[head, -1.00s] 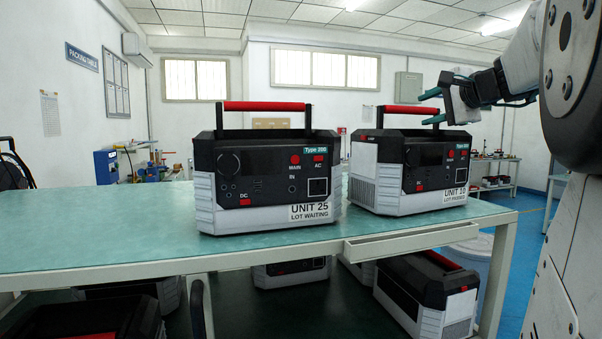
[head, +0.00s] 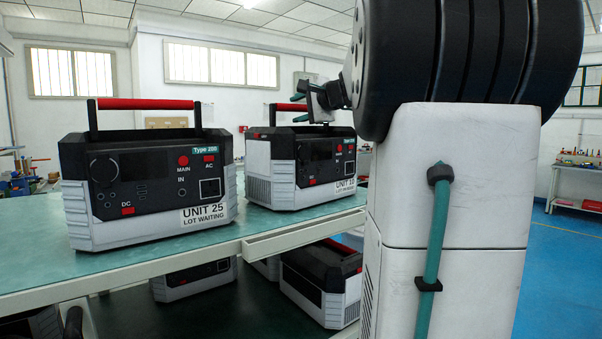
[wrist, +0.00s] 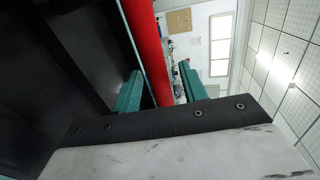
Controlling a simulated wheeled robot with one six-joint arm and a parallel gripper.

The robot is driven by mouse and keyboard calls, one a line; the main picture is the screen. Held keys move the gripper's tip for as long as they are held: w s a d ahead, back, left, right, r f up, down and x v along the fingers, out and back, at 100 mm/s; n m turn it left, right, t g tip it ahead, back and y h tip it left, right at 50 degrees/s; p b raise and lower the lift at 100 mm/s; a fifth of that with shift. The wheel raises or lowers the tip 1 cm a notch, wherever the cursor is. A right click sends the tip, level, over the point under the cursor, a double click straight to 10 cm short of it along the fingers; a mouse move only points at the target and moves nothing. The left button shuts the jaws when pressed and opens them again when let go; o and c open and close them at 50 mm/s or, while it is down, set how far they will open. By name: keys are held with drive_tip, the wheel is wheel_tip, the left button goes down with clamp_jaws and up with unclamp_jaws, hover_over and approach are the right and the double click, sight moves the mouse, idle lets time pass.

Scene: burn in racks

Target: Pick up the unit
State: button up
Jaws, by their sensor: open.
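Two grey-and-black units with red handles stand upright on the table. The nearer unit (head: 150,190), labelled UNIT 25 LOT WAITING, is on the left. The second unit (head: 300,168) is to its right, its label small and partly hard to read; my arm stands close to its right side. My gripper (head: 299,108) is open at the right end of the second unit's handle (head: 284,107). In the wrist view, the red handle (wrist: 150,60) runs between the teal fingers of my gripper (wrist: 160,68), nearer the left one. The fingers are not closed on it.
The green-topped table (head: 35,230) has a pale front edge. More units sit on the shelf below, one of them (head: 325,275) at the right. Blue floor (head: 565,270) is open at the right, with a stocked bench (head: 580,185) behind.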

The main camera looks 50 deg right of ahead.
clamp_jaws()
idle(1.2)
drive_tip(key=shift+a+r, duration=0.1)
drive_tip(key=shift+r, duration=0.1)
